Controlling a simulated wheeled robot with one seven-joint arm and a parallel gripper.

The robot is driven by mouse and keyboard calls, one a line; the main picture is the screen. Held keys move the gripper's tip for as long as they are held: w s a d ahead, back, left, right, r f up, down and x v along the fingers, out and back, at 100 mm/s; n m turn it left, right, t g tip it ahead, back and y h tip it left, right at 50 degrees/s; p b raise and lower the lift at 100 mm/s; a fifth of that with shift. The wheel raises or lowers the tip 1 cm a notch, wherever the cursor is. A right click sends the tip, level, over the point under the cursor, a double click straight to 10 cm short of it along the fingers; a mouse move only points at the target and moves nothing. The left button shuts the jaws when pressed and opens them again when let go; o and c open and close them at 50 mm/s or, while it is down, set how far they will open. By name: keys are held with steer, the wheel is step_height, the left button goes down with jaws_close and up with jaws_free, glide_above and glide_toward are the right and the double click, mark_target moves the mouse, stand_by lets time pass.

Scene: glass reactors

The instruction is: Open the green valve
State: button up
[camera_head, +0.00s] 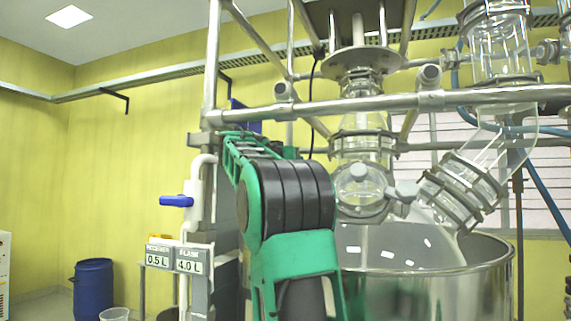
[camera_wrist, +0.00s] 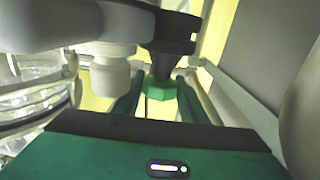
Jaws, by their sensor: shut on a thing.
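The green valve (camera_wrist: 158,86) shows in the middle of the wrist view as a small green handle below a dark round fitting. My gripper (camera_wrist: 160,97) has one finger on each side of the green handle and is shut on it. How far the handle is turned cannot be told. In the head view my green and black arm reaches toward the glassware and hides the valve and the gripper.
A white pipe fitting (camera_wrist: 110,70) and glassware (camera_wrist: 32,90) are close left of the gripper. A blue-handled valve (camera_head: 176,201) sits on a white pipe at left. A large steel vessel (camera_head: 440,293) stands right of my arm. A blue barrel (camera_head: 93,290) stands at far left.

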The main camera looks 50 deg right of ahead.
steer(key=shift+n+t, duration=0.3)
steer(key=shift+t, duration=0.2)
steer(key=shift+n+t+y, duration=0.7)
steer(key=shift+n+t, duration=0.25)
steer(key=shift+t, duration=0.4)
steer(key=shift+n+t+y, duration=0.7)
steer(key=shift+n+t, duration=0.25)
steer(key=shift+t, duration=0.4)
steer(key=shift+n+t+y, duration=0.7)
steer(key=shift+t, duration=0.1)
steer(key=shift+w+a+n+t+y, duration=0.15)
steer(key=shift+n+t+y, duration=0.15)
steer(key=shift+t, duration=0.1)
steer(key=o, duration=1.1)
steer(key=shift+c, duration=0.2)
steer(key=shift+v, duration=3.7)
